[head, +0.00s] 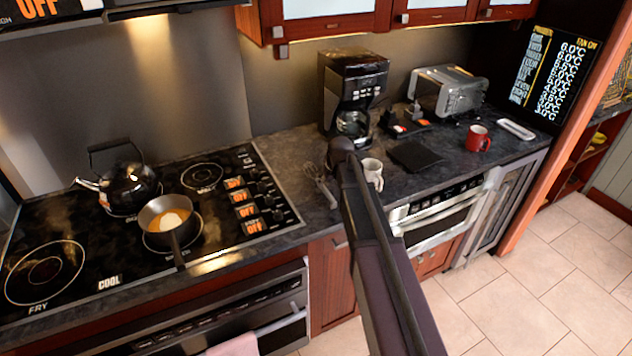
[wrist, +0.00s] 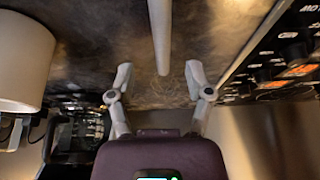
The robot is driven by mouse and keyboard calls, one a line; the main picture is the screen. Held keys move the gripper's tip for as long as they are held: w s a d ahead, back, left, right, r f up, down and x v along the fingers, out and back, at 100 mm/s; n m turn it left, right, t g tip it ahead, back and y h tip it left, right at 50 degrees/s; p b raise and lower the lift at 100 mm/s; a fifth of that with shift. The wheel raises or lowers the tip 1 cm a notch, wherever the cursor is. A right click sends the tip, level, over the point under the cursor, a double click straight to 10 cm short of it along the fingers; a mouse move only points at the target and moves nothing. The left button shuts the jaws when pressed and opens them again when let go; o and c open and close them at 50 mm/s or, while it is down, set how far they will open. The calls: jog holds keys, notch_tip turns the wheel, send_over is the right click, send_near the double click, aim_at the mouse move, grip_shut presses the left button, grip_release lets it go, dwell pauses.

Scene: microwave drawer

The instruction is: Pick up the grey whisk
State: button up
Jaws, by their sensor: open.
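The grey whisk (head: 320,186) lies on the dark counter between the stove and the white mug, its wire end toward the back. In the wrist view a pale grey rod (wrist: 160,35), which looks like the whisk's handle, comes down from the top edge. Its end lies near the gap between my fingertips. My gripper (wrist: 159,78) is open, with one finger on each side of that gap and touching nothing that I can see. In the head view my arm reaches over the counter just right of the whisk, and the fingers are hidden.
The white mug (head: 372,173) stands close right of my arm and shows large in the wrist view (wrist: 22,62). A coffee maker (head: 352,90) stands behind. The stove (head: 150,225) with a saucepan (head: 170,228) and kettle (head: 130,187) is left. A red mug (head: 477,139) is farther right.

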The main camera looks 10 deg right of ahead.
aim_at(325, 188)
jog(key=shift+f, duration=0.2)
dwell(0.3)
jog(key=shift+b+x, duration=2.4)
jog(key=shift+x, duration=0.1)
jog(key=shift+a, duration=0.15)
grip_shut()
